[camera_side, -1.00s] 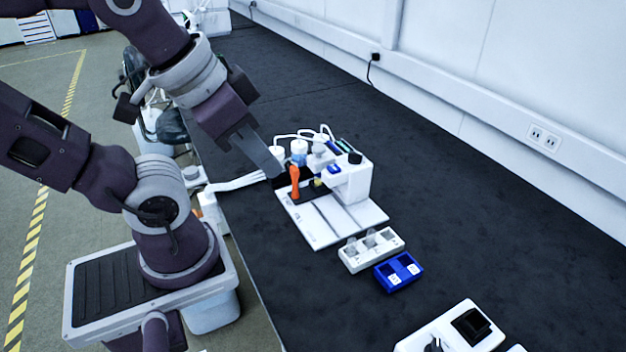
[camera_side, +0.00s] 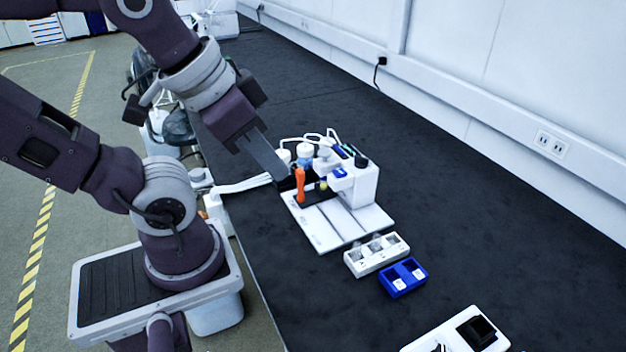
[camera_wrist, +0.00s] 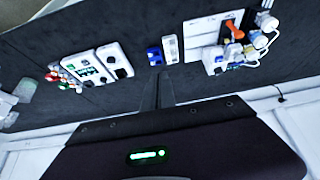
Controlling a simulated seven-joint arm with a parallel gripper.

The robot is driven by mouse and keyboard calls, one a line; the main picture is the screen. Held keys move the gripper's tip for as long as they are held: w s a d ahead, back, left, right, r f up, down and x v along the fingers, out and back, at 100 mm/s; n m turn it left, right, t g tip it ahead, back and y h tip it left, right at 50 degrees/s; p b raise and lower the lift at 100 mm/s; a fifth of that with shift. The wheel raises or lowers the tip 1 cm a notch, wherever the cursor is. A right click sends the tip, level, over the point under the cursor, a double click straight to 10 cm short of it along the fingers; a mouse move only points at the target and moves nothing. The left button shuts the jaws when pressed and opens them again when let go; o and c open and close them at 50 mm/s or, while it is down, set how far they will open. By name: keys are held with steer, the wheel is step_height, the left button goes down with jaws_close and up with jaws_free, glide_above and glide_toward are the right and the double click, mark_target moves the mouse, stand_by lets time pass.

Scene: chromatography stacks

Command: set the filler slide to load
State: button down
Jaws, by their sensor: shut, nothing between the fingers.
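The filler (camera_side: 352,182) is a white machine on a white base plate on the dark bench. An upright orange lever (camera_side: 300,184) stands at its left on a dark slide piece (camera_side: 316,195); the slide's marked setting is too small to read. The orange lever also shows in the wrist view (camera_wrist: 235,30), upper right. My gripper (camera_side: 284,178) is shut and empty, its fingers slanting down just behind and left of the lever. Whether the fingertips touch the lever cannot be told. In the wrist view the gripper (camera_wrist: 164,76) points away from the lever, which lies right.
A white vial rack (camera_side: 376,256) and a blue two-well holder (camera_side: 403,278) stand in front of the filler. A white device with a black top (camera_side: 474,332) is at the front. White bottles and cables stand behind the lever. The bench to the right is clear.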

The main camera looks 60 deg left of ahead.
steer(key=c, duration=1.9)
jaws_free()
steer(key=shift+c, duration=0.2)
steer(key=o, duration=0.7)
steer(key=shift+g+y, duration=0.3)
steer(key=shift+g, duration=0.2)
steer(key=w+a, duration=0.1)
steer(key=w, duration=0.1)
steer(key=w+a, duration=0.2)
steer(key=w, duration=0.1)
steer(key=shift+w+r, duration=0.25)
steer(key=shift+w, duration=0.05)
steer(key=shift+o, duration=0.6)
steer(key=w+a+f+g, duration=0.1)
steer(key=w+a, duration=0.2)
steer(key=w, duration=0.1)
steer(key=shift+w+a, duration=0.3)
steer(key=shift+w, duration=0.05)
steer(key=g, duration=0.4)
glide_above(300, 171)
step_height(300, 171, down, 19)
steer(key=shift+w+d+f, duration=0.1)
step_height(300, 171, down, 7)
steer(key=shift+r, duration=0.1)
steer(key=shift+f, duration=0.25)
jaws_close()
